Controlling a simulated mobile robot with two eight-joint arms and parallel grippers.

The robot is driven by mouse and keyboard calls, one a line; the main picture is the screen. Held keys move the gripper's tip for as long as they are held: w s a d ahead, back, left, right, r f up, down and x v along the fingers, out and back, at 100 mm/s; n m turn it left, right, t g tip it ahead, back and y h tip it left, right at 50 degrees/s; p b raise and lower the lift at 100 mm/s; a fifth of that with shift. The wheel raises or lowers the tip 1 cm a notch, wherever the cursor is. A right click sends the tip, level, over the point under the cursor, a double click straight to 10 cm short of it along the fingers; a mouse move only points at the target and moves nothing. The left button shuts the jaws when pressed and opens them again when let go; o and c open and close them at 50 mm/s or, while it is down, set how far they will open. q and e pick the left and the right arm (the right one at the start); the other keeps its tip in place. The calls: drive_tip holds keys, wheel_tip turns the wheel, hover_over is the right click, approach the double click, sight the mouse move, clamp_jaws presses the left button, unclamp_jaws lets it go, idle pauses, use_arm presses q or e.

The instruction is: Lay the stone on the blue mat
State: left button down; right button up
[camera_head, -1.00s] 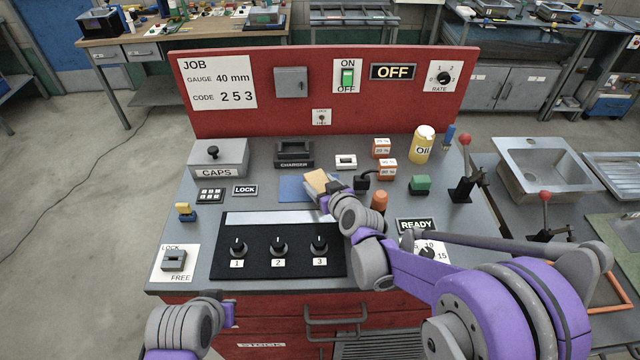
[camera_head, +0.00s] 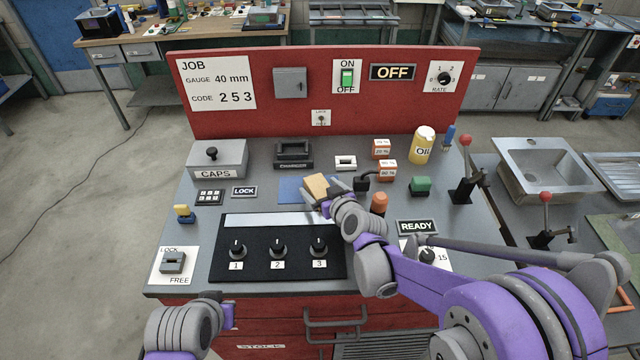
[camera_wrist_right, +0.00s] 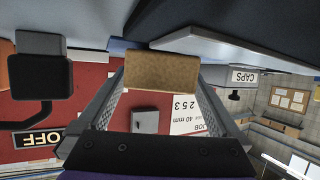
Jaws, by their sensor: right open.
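The stone (camera_head: 316,185), a tan block, is at the right part of the blue mat (camera_head: 290,190) in the head view. My right gripper (camera_head: 324,197) is open around the stone's near end. In the right wrist view the stone (camera_wrist_right: 160,70) lies between the two open fingertips of the right gripper (camera_wrist_right: 162,82), and contact with them is unclear. A strip of the blue mat (camera_wrist_right: 122,43) shows beside the stone there. The stone hides part of the mat, and whether it lies flat on it is hard to tell.
The black panel with knobs (camera_head: 279,262) lies in front of the mat. The charger (camera_head: 294,155) stands behind it. The red back panel (camera_head: 320,90) closes off the rear.

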drive_tip(key=v, duration=0.6)
drive_tip(key=shift+s+d+r, duration=0.1)
drive_tip(key=shift+s+r, duration=0.05)
drive_tip(key=shift+r, duration=0.2)
